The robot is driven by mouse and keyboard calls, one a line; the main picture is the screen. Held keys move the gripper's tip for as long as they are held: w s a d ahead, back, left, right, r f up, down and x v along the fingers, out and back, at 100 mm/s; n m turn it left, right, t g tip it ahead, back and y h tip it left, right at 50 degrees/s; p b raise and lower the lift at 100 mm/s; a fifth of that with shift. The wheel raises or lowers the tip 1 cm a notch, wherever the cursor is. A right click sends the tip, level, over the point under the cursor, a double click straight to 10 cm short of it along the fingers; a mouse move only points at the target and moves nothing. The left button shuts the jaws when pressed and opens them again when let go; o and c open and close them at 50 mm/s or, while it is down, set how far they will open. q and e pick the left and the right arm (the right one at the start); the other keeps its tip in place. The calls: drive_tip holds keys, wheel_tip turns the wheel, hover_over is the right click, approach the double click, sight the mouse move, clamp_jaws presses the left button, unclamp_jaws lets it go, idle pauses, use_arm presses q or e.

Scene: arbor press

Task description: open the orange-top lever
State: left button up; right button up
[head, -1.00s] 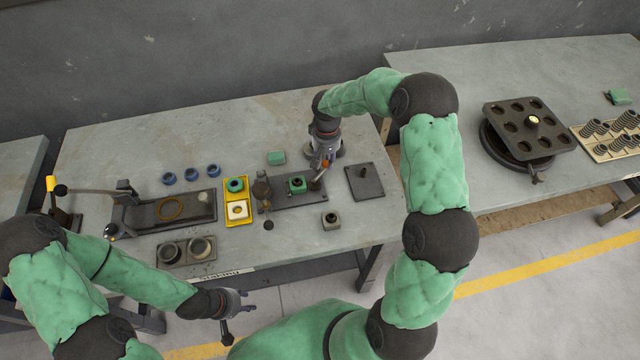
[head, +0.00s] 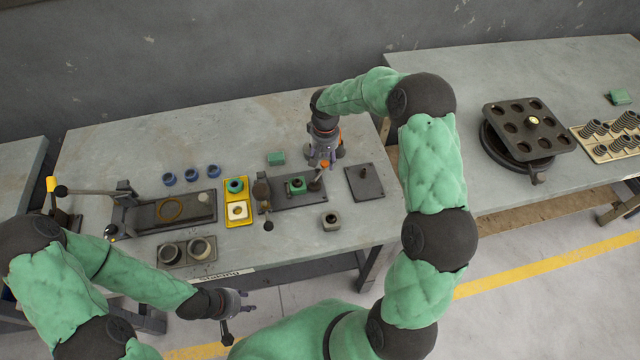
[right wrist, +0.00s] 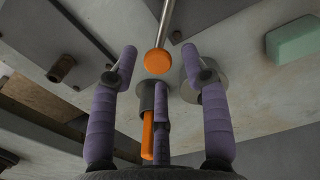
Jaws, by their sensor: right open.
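The orange-top lever (head: 324,164) stands at the right end of the dark fixture plate (head: 300,204) in the head view. In the right wrist view its round orange top (right wrist: 157,61) sits on a thin metal rod, between the spread purple fingertips. My right gripper (head: 322,163) is open around or just above the orange top; contact cannot be told. A green part (head: 297,185) sits on the fixture beside the lever. My left gripper (head: 246,301) is open and empty in front of the table's front edge.
A yellow tray (head: 225,203) and a press with a long handle (head: 88,191) stand to the left. A green block (head: 276,158) lies behind. An orange piece (right wrist: 147,135) shows behind a finger.

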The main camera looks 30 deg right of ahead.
drive_tip(key=shift+r+p, duration=1.85)
drive_tip(key=shift+r, duration=1.45)
